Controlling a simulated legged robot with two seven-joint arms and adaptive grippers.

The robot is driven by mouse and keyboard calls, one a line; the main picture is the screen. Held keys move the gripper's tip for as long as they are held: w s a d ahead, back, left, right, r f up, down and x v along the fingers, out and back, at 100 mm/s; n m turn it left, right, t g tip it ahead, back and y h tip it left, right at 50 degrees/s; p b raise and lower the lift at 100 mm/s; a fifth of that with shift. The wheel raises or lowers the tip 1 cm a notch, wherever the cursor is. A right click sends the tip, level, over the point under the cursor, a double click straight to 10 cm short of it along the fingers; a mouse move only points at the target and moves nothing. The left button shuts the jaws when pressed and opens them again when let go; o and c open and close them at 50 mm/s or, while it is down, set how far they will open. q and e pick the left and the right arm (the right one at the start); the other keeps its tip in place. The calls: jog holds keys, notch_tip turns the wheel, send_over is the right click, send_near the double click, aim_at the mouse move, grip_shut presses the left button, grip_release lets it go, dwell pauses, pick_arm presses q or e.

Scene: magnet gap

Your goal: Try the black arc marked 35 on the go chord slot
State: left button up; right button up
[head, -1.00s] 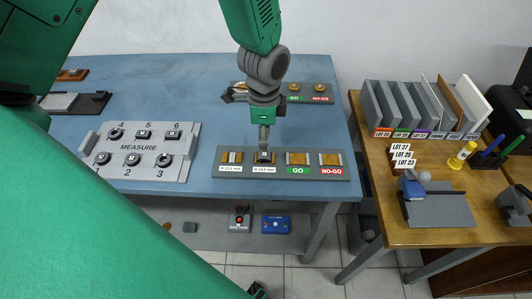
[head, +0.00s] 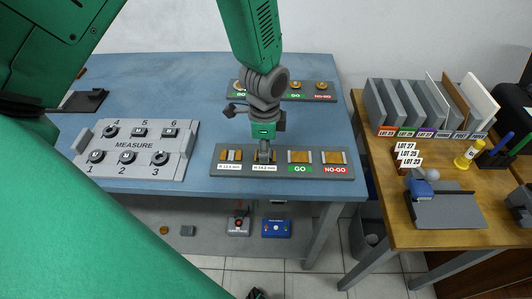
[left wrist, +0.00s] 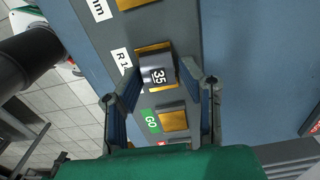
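My left gripper (head: 264,156) is down over that slot and hides most of the arc in the head view. In the left wrist view its two fingers (left wrist: 160,75) stand apart on either side of the arc, with narrow gaps; firm contact does not show. The GO slot (head: 299,157) is just right of it, with a bare brass face, and it also shows in the left wrist view (left wrist: 173,119).
The grey MEASURE tray (head: 135,145) with several dark pieces stands left of the gauge board. A second gauge board (head: 308,95) lies behind. The wooden side table (head: 440,235) holds bins and lot cards. The blue table (head: 180,82) is clear between tray and rear board.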

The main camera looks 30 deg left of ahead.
pick_arm(q)
grip_shut()
notch_tip(320, 180, up, 5)
jog(key=p, duration=0.5)
